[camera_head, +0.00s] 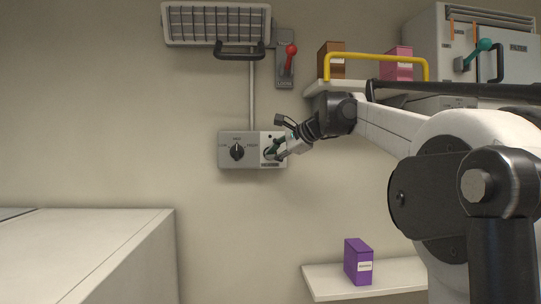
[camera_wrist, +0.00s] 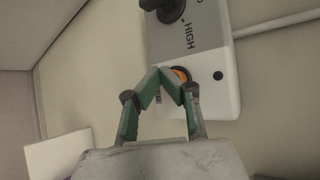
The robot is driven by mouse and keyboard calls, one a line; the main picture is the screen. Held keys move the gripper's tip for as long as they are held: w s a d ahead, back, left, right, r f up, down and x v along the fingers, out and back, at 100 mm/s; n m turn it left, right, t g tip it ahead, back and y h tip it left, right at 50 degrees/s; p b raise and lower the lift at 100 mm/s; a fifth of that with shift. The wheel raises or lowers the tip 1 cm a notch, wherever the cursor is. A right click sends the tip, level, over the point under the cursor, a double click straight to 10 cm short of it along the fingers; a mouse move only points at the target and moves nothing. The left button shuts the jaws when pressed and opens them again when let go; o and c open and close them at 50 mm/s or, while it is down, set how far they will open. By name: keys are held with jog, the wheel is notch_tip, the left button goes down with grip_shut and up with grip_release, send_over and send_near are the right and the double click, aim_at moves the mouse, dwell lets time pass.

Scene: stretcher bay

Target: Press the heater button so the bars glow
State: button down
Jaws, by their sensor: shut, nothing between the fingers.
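The heater (camera_head: 216,24) is a white, grilled unit high on the wall; its bars look pale and show no glow. A grey control box (camera_head: 227,158) is on the wall below it, with a black rotary knob (camera_head: 237,151). In the wrist view the box (camera_wrist: 222,45) shows the knob (camera_wrist: 167,8) beside the word HIGH and an orange button (camera_wrist: 181,74). My gripper (camera_wrist: 160,72) is shut and empty, its green-padded fingertips in front of the button and partly hiding it. In the head view my gripper (camera_head: 272,152) is at the right part of the box. I cannot tell whether the fingertips touch the button.
A red-handled lever (camera_head: 290,58) is on the wall right of the heater. A shelf with a yellow rail (camera_head: 375,57) holds a brown box (camera_head: 331,62) and a pink box (camera_head: 398,66). A purple box (camera_head: 357,263) stands on a lower shelf (camera_head: 325,281). The wall left of the control box is clear.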

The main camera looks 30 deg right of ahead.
jog(key=shift+w+d+p, duration=0.3)
jog(key=shift+w+p, duration=0.05)
jog(key=shift+w, duration=0.4)
dwell(0.9)
jog(key=shift+s, duration=0.15)
jog(key=shift+s+a, duration=0.25)
jog(key=shift+s, duration=0.25)
jog(key=shift+s+a, duration=0.2)
jog(key=shift+s, duration=0.3)
jog(key=s, duration=0.1)
jog(key=s+a, duration=0.1)
jog(key=s, duration=0.1)
jog(key=s+a+b, duration=0.1)
jog(key=shift+s, duration=0.3)
dwell(0.8)
